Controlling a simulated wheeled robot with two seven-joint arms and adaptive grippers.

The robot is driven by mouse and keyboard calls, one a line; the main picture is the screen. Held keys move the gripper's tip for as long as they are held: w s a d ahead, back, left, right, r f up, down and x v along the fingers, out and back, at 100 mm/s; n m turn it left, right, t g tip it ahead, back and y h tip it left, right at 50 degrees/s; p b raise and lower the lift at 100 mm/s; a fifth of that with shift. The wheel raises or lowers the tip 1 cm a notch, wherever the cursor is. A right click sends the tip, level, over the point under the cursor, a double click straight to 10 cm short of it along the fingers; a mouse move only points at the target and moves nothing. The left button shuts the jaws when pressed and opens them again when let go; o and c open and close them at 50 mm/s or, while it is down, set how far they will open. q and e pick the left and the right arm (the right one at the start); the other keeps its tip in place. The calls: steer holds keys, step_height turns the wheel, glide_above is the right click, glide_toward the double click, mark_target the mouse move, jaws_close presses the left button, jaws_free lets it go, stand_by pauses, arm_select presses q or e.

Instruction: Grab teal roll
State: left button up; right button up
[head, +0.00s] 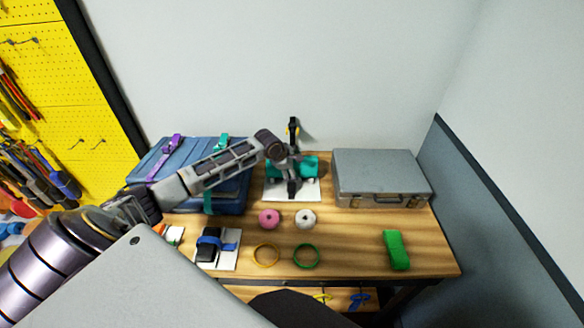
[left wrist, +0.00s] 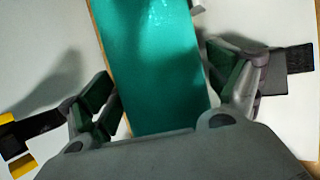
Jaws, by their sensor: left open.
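The teal roll (head: 310,167) lies on a white sheet (head: 280,195) at the back middle of the wooden table, partly covered by my left gripper. My left gripper (head: 292,176) is over the roll with its arm coming in from the left. In the left wrist view the teal roll (left wrist: 158,70) runs as a broad teal band between the two open fingers (left wrist: 163,90). A finger stands on each side of it, with a gap visible on both sides. I cannot tell how far above the sheet the fingertips are. My right gripper is not in view.
A grey case (head: 380,175) stands right of the roll, a strapped blue case (head: 232,190) left. In front are a pink roll (head: 269,217), a white roll (head: 305,217), yellow and green rings and a green block (head: 396,250). Table between rings and green block is clear.

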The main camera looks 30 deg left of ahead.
arm_select(q)
steer(key=c, duration=0.9)
steer(key=shift+o, duration=0.2)
steer(key=shift+r, duration=0.15)
step_height(320, 180, up, 18)
steer(key=b, duration=0.1)
stand_by(0.5)
